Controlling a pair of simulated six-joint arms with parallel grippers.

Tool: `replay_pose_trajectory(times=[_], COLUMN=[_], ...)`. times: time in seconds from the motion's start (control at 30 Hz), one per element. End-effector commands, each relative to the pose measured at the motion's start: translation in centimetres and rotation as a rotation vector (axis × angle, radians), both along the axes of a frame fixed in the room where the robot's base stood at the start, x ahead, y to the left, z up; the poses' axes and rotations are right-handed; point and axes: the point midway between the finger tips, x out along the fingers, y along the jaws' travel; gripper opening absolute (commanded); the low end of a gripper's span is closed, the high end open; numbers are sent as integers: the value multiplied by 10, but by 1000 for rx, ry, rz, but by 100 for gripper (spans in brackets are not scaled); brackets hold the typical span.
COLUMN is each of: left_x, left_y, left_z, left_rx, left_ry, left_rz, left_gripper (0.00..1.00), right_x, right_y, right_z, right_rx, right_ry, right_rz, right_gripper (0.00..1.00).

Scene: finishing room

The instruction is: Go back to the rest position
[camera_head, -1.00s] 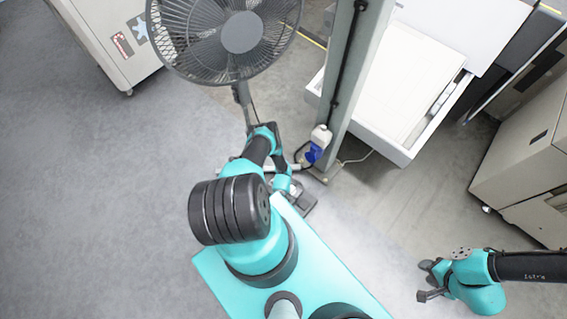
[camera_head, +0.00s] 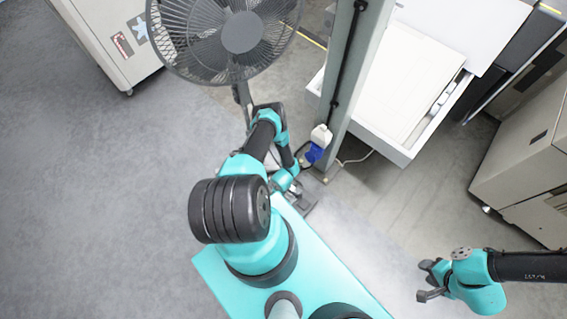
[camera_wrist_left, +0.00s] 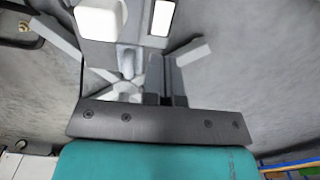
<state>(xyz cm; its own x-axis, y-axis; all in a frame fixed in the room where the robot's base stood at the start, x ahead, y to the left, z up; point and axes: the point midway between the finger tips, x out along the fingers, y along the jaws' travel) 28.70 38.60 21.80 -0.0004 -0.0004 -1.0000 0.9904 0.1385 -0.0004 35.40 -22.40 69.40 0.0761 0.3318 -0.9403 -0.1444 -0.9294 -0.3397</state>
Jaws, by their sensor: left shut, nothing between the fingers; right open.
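My left gripper (camera_head: 304,202) is shut and empty, low beside the foot of the grey-green post in the head view, partly hidden by my own arm. In the left wrist view its two fingers (camera_wrist_left: 165,72) stand close together with nothing between them. My right gripper (camera_head: 425,281) is open and empty at the lower right of the head view, over bare floor and apart from any object.
A black standing fan (camera_head: 205,38) is just beyond my left arm. A post (camera_head: 353,75) with a white and blue bottle (camera_head: 317,146) at its side is close. A white open drawer (camera_head: 405,90) and beige cabinets (camera_head: 530,170) stand right. Floor at left is clear.

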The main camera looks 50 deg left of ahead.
Motion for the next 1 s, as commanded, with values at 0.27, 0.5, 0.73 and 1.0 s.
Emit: replay_pose_trajectory(times=[0.27, 0.5, 0.73, 1.0], left_x=[0, 0, 8, 56], left_y=[0, 0, -1, -18], left_z=[7, 6, 17, 97], left_rx=[0, 0, -4, -38], left_ry=[-1, -1, -9, -62], left_rz=[-1, -1, -40, -325], left_gripper=[0, 0, 0, 0], right_x=[0, 0, 0, 0], right_y=[0, 0, 0, 0], right_z=[0, 0, 0, 0], right_rx=[0, 0, 0, 0], right_ry=[0, 0, 0, 0], right_rz=[0, 0, 0, 0], right_gripper=[43, 43, 43, 43])
